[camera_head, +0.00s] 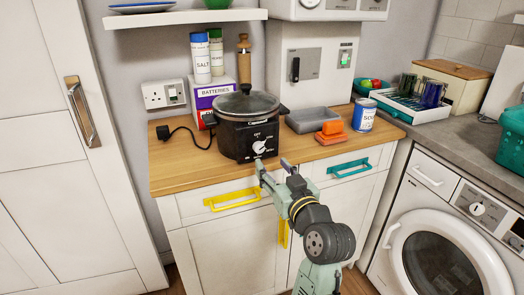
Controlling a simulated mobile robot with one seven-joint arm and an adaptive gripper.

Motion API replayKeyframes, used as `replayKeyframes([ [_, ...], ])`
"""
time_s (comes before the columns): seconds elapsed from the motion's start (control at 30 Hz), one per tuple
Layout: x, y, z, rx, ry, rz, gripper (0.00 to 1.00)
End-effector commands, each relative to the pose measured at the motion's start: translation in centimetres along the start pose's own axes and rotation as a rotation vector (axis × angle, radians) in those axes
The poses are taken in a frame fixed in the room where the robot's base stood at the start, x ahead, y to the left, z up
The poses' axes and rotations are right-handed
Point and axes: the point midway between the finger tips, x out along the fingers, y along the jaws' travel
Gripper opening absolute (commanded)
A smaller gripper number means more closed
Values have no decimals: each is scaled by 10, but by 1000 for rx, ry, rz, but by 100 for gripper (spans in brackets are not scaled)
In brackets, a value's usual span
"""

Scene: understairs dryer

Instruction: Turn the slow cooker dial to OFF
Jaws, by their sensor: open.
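The slow cooker (235,136) is black with a dark glass lid and stands on the wooden worktop. Its white dial (259,147) is on the front, at the lower right, with small white markings around it. OFF seems to be printed above the dial. The dial's pointer is too small to read for sure. My gripper (273,166) is open and empty, just below and to the right of the dial, in front of the worktop edge. One finger is close under the dial; I cannot tell whether it touches. My arm comes up from the lower right.
A grey tray (308,119), orange sponges (331,132) and a blue-labelled can (364,115) stand right of the cooker. A battery box (212,94) with jars is behind it. A yellow handle (232,199) and a teal handle (350,168) project from the drawers below.

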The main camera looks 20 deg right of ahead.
Motion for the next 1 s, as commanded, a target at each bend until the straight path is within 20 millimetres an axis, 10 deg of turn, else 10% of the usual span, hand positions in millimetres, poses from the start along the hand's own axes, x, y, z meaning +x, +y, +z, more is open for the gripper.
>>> replayKeyframes([
  [0.4, 71, 0, -3, 1, 0, -1, 46],
  [1.0, 80, 0, -1, 0, 1, 1, 34],
])
